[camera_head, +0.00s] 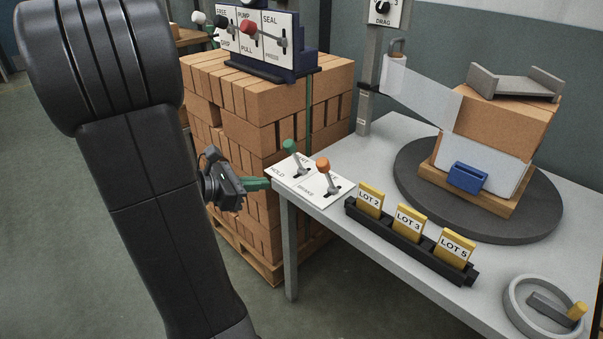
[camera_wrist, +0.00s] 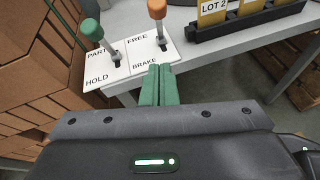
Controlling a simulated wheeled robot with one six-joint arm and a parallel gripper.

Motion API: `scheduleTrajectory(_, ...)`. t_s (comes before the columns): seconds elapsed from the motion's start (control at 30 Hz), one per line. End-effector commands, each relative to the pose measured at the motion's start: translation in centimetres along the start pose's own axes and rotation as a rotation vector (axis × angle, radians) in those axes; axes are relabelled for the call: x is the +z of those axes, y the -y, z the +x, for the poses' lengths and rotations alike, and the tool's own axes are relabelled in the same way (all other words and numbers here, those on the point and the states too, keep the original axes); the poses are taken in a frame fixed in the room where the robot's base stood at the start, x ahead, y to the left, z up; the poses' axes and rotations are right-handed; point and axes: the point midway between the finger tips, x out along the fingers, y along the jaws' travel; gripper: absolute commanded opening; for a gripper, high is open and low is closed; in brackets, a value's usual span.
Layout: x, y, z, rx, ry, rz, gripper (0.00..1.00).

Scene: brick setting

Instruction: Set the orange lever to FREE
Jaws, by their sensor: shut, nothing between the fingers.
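The orange lever (camera_head: 323,166) stands on a white plate (camera_head: 316,201) at the table's corner, and its orange knob shows at the top of the wrist view (camera_wrist: 157,8). The wrist view shows FREE printed on the far part of the plate and BRAKE on the near part. The lever's shaft rises from a dark slot; I cannot tell surely which label it is set to. My gripper (camera_head: 268,184) is shut and empty, its green fingers (camera_wrist: 157,70) just off the plate's near edge, on the BRAKE side, apart from the lever.
A green lever (camera_head: 290,148) marked PART and HOLD stands left of the orange one. A black rack (camera_head: 410,247) with yellow LOT cards lies to the right. A brick stack (camera_head: 225,110) stands behind my gripper. A round turntable (camera_head: 545,215) holds a clamped brick load.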

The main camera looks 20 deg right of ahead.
Motion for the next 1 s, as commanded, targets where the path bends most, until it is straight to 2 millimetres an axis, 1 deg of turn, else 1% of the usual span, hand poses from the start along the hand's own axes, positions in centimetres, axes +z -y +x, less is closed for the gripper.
scheduleTrajectory(0.23, 0.0, 0.1, 0.1, -0.002, -0.001, 0.002, 0.00)
scheduleTrajectory(0.37, 0.0, 0.1, 0.7, -0.005, -0.001, 0.003, 0.00)
scheduleTrajectory(0.57, -0.1, 0.2, 3.0, -0.008, -0.001, 0.003, 0.00)
scheduleTrajectory(1.0, -0.2, 0.2, 9.4, -0.007, -0.002, 0.004, 0.00)
